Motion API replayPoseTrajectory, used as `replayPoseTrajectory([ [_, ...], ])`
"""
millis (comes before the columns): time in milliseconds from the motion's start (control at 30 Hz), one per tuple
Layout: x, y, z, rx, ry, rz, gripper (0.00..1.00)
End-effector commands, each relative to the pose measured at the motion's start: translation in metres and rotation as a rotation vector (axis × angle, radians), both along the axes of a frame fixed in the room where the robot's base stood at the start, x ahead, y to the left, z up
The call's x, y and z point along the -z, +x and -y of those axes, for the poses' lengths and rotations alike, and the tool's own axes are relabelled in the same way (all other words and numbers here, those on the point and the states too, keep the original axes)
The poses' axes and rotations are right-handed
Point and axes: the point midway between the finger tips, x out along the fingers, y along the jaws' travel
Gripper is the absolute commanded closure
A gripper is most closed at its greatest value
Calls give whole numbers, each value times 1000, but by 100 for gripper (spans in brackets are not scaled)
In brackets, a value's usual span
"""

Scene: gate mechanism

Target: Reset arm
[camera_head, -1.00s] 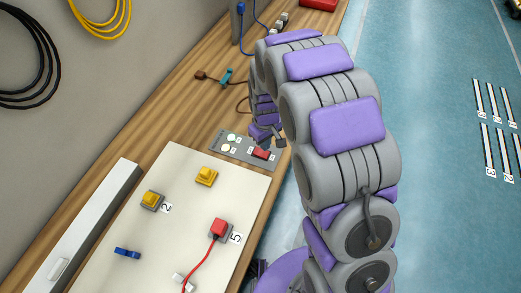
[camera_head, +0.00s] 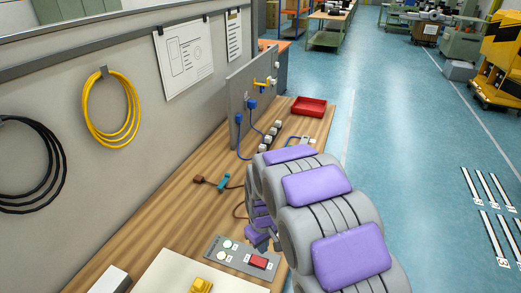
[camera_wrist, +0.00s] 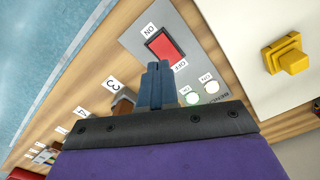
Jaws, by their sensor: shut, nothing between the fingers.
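My gripper (camera_wrist: 156,85) is shut and empty in the wrist view, its blue-grey fingers together over the edge of a grey switch panel (camera_wrist: 187,28). The panel carries a red rocker switch (camera_wrist: 165,47) marked ON and OFF, and two round lights, one greenish (camera_wrist: 191,98) and one white (camera_wrist: 211,86). In the head view the panel (camera_head: 237,262) lies on the wooden bench, with the red switch (camera_head: 258,262) at its right. My arm arches over the bench's right side, and the gripper end is mostly hidden behind arm links there. I cannot tell whether the fingers touch the panel.
A white board (camera_head: 165,272) with a yellow button (camera_head: 201,286) lies in front of the panel. A teal-handled piece (camera_head: 223,181), a red tray (camera_head: 309,107) and an upright grey panel (camera_head: 250,92) with blue cables stand farther back.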

Motion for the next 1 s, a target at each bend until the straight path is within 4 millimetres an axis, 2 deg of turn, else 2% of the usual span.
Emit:
replayPoseTrajectory([
  [167,-14,-9,9,28,-2,-5,100],
  [367,-60,-43,40,136,-6,-19,100],
  [533,-98,-85,68,242,-12,-41,100],
  [700,-127,-132,91,345,-21,-66,100],
  [1000,-163,-223,122,523,-34,-108,100],
])
